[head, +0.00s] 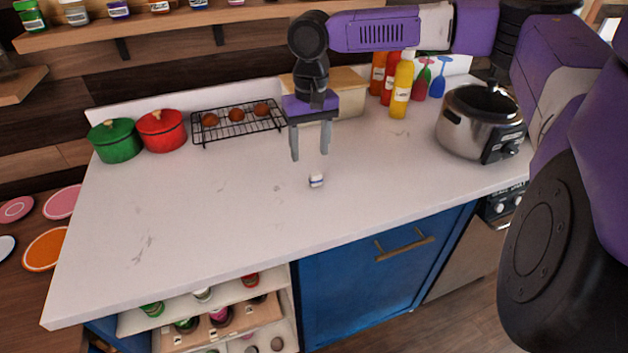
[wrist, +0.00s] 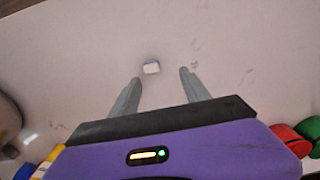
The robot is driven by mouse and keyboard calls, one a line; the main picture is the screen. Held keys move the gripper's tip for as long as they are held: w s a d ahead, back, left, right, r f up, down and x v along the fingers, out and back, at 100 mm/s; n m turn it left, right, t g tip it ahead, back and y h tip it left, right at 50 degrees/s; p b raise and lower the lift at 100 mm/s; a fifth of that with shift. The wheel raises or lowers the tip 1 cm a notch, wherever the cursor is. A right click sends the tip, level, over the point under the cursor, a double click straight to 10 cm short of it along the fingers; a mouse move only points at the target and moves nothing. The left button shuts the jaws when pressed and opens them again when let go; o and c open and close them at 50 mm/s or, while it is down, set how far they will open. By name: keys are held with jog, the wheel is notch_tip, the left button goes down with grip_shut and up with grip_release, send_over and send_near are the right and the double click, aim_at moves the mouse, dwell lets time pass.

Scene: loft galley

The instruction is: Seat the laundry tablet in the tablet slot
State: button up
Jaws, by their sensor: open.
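The laundry tablet (head: 316,181) is a small white block with a blue band, lying on the white countertop. It also shows in the wrist view (wrist: 151,68), ahead of my fingertips and nearer the left finger. My gripper (head: 310,156) is open and empty, pointing down above the counter, just behind the tablet in the head view. Its two grey fingers also show in the wrist view (wrist: 160,75). The fingers do not touch the tablet. I cannot make out a tablet slot in either view.
Behind my gripper stand a wire rack (head: 238,122) with brown round items and a cream box (head: 350,95). Green (head: 115,141) and red (head: 161,130) pots stand at left. Bottles (head: 401,88) and a steel cooker (head: 478,122) stand at right. The front counter (head: 200,225) is clear.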

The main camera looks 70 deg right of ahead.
aim_at(316, 173)
jog(key=shift+s+d, duration=0.35)
jog(key=shift+s, duration=0.15)
jog(key=shift+s+d+f, duration=0.1)
jog(key=shift+f, duration=0.3)
jog(key=shift+d+f+p, duration=0.15)
jog(key=shift+f+p, duration=0.1)
jog(key=shift+f, duration=1.45)
jog(key=shift+d+f+p, duration=0.1)
jog(key=shift+f+p, duration=0.15)
jog(key=shift+f, duration=1.45)
grip_shut()
